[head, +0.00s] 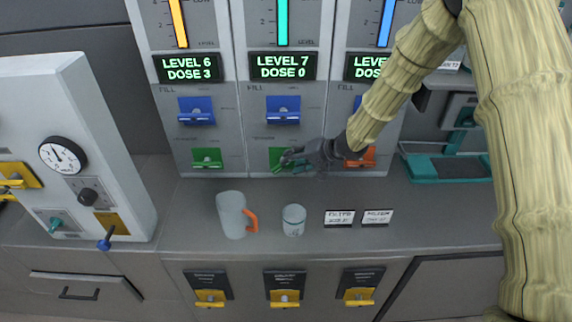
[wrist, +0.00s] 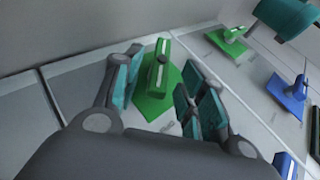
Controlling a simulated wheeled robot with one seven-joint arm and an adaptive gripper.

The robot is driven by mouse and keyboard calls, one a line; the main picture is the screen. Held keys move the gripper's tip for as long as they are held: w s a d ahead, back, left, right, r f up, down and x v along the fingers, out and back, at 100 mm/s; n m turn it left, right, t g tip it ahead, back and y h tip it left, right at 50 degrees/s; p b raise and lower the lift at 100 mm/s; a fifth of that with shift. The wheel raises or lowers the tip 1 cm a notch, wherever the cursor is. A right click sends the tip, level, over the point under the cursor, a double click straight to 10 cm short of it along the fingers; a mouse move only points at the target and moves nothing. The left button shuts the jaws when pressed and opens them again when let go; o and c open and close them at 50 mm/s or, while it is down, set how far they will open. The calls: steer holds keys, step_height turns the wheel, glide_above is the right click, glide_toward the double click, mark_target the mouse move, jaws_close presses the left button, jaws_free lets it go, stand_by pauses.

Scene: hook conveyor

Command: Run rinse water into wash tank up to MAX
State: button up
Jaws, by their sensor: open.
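Three tank panels stand side by side, each with a gauge, a display and two levers. The left display (head: 188,68) reads LEVEL 6, DOSE 3; the middle display (head: 282,67) reads LEVEL 7, DOSE 0. The right display (head: 364,67) is partly hidden by my arm. Blue levers marked FILL sit on the left (head: 197,110) and middle (head: 283,109) panels. My gripper (head: 290,160) is open at the middle panel's green lever (head: 275,157). In the wrist view, the green lever (wrist: 157,78) stands between my open fingers; contact is unclear. I cannot tell which tank is the wash tank.
A grey jug with an orange handle (head: 232,215) and a pale cup (head: 294,220) stand on the counter below. A box with a dial (head: 63,156) stands left. Yellow-handled valves (head: 285,298) line the front.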

steer(key=v, duration=0.7)
steer(key=shift+a, duration=0.1)
stand_by(6.4)
